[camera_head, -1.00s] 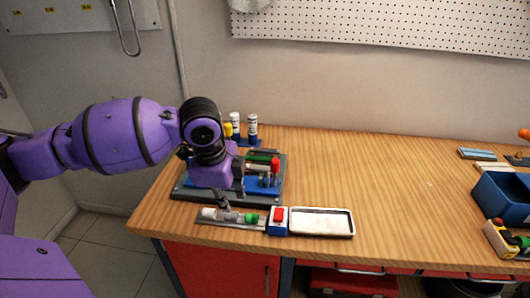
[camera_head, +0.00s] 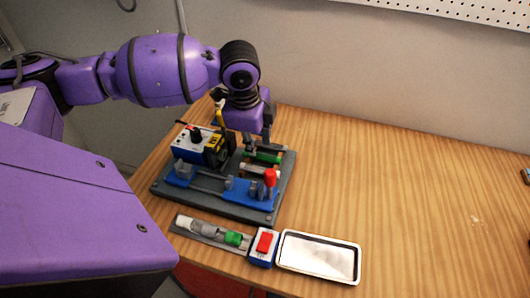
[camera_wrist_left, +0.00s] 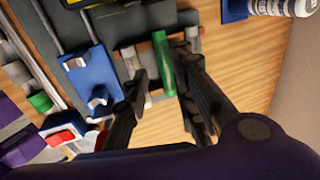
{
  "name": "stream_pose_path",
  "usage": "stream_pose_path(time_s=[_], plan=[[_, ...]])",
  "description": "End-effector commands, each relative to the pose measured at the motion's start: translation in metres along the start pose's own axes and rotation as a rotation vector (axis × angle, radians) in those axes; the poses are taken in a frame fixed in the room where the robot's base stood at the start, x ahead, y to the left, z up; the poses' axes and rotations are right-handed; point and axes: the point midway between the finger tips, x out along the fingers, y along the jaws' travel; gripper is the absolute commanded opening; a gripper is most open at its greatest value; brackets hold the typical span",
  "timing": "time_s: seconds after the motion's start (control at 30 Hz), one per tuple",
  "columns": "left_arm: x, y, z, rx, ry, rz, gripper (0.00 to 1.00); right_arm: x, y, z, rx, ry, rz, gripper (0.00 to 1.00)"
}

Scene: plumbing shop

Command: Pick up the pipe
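A green pipe (camera_head: 263,156) lies on a small holder at the back right of the dark fixture board (camera_head: 235,210). A light grey pipe (camera_head: 259,171) lies beside it, nearer the front. My left gripper (camera_head: 267,140) points down at the green pipe's far side. In the left wrist view, the open fingers (camera_wrist_left: 160,68) stand on either side of the green pipe (camera_wrist_left: 164,64). Contact with the pipe cannot be told. My right gripper is not in view.
A blue-and-white box with a black knob (camera_head: 193,141) and a blue clamp with a red cap (camera_head: 253,187) stand on the board. In front are a strip of fittings (camera_head: 209,232), a red switch (camera_head: 264,243) and a white tray (camera_head: 320,256).

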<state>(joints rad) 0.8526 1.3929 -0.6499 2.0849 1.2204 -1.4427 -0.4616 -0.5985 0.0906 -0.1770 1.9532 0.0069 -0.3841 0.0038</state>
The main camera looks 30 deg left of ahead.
Motion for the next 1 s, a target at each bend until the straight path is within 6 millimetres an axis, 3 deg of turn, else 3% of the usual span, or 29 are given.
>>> stream_pose_path(time_s=[0.17,0.43,0.67,0.83,1.0], plan=[[0.016,-0.001,-0.001,0.000,0.001,0.000,0.24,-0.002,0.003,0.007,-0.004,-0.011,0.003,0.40],[0.053,-0.003,-0.002,0.000,0.001,-0.001,0.24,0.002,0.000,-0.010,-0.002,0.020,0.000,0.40],[0.055,-0.004,-0.002,0.001,0.001,-0.004,0.24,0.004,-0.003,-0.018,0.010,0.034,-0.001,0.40],[0.055,-0.004,-0.002,0.001,0.001,-0.003,0.02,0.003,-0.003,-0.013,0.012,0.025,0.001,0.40],[0.055,-0.004,-0.002,0.001,0.001,-0.003,0.02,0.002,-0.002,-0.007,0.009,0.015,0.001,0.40]])
